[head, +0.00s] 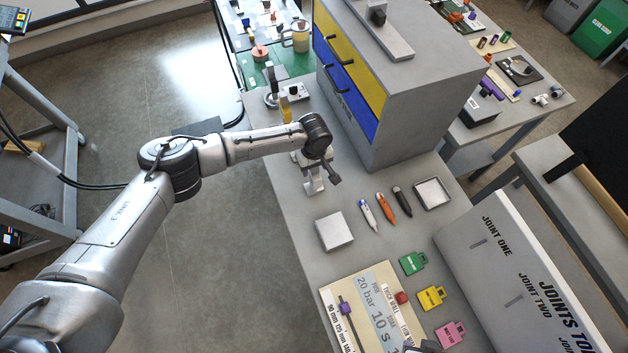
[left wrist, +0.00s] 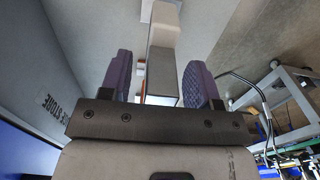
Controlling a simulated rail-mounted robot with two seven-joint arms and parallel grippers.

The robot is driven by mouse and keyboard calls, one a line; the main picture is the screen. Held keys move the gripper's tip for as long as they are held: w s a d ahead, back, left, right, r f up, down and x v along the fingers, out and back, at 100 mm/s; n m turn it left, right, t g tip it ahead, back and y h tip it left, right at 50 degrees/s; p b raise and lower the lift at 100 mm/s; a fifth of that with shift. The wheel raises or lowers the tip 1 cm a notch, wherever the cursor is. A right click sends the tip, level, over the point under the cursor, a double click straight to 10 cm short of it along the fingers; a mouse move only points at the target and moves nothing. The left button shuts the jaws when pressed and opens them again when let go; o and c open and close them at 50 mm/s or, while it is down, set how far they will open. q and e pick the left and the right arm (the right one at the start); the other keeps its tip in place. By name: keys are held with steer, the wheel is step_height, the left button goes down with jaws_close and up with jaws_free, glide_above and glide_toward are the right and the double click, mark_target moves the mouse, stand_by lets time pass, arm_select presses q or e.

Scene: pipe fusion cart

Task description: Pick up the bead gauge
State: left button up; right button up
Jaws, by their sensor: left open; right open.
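My left gripper (head: 325,172) points down over the bench, in front of the drawer cabinet. Its two purple-padded fingers (left wrist: 165,78) are apart in the left wrist view. A pale grey upright piece (left wrist: 164,45) lies between them, with clear gaps at both sides. In the head view, a pale piece with a foot (head: 313,185) shows at the gripper, partly covered by it. I cannot tell for sure whether this is the bead gauge. A small dark part at the bottom edge (head: 428,347) seems to be my right gripper; its fingers are not clear.
The drawer cabinet (head: 430,75) stands close behind the left gripper. A white box (head: 334,231), an orange pen-like tool (head: 387,205) and an open tray (head: 433,193) lie nearby. Coloured tags and a printed board (head: 380,315) lie nearer. Bare bench shows between the cabinet and the box.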

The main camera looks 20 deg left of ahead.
arm_select(q)
steer(key=shift+f, duration=0.3)
jaws_close()
stand_by(0.4)
